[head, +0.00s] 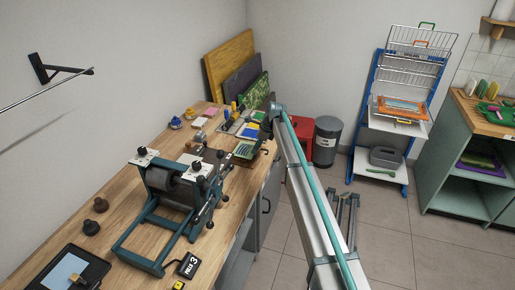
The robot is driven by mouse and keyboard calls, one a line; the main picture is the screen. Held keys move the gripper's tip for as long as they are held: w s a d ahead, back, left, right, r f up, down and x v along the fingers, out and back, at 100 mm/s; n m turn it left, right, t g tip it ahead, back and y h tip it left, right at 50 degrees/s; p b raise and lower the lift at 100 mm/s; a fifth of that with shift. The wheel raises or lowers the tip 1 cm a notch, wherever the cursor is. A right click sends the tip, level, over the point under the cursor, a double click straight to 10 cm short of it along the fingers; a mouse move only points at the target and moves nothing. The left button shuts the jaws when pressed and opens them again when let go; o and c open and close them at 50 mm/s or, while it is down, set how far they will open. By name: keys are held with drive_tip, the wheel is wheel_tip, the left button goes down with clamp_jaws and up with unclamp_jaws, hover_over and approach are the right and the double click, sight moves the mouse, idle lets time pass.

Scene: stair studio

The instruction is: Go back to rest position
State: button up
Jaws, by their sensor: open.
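My gripper (266,146) is small and dark in the head view, at the far end of my arm. It hangs near the right edge of the wooden workbench (225,213), beside the green and dark items at the bench's back end. Its jaws are open, and I see nothing held between them. The fingertips are too small to make out clearly, and I cannot tell how high they are above the bench. My arm reaches from the bottom of the view up to the gripper and hides part of the floor and bench side.
A teal roller press (170,205) stands on the bench, with a black tray (68,272) in front. Coloured boards (230,65) lean at the back wall. A grey bin (327,140), a blue rack (358,140) and a green cabinet (440,165) stand right. The floor between is mostly clear.

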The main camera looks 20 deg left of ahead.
drive_tip(key=shift+r+p, duration=1.4)
drive_tip(key=shift+r, duration=2.2)
drive_tip(key=shift+d+f, duration=0.1)
drive_tip(key=shift+d, duration=0.05)
drive_tip(key=s+d+f+n+h, duration=0.1)
drive_tip(key=s+d+f+n, duration=0.3)
drive_tip(key=d, duration=0.7)
drive_tip(key=s+d+f+n, duration=0.1)
drive_tip(key=s+d+f, duration=0.4)
drive_tip(key=d, duration=0.5)
drive_tip(key=s+d+f+n+h, duration=0.1)
drive_tip(key=s+d+f+n, duration=0.3)
drive_tip(key=d, duration=0.7)
drive_tip(key=s+d+f+n+h, duration=0.1)
drive_tip(key=s+d+f+n, duration=0.25)
drive_tip(key=s+d, duration=0.85)
drive_tip(key=s+d+f+n+h, duration=0.1)
drive_tip(key=s+d+f+n, duration=0.3)
drive_tip(key=s+d, duration=0.85)
drive_tip(key=s+f+g+b, duration=0.3)
drive_tip(key=s+f, duration=0.9)
drive_tip(key=s, duration=0.3)
drive_tip(key=s+a+f+n+g+b, duration=0.1)
drive_tip(key=s+f+g+b, duration=0.2)
drive_tip(key=s+f, duration=0.9)
drive_tip(key=s, duration=0.4)
drive_tip(key=shift+a+f+g+b, duration=0.25)
drive_tip(key=shift+g+b, duration=0.05)
drive_tip(key=shift+b, duration=0.05)
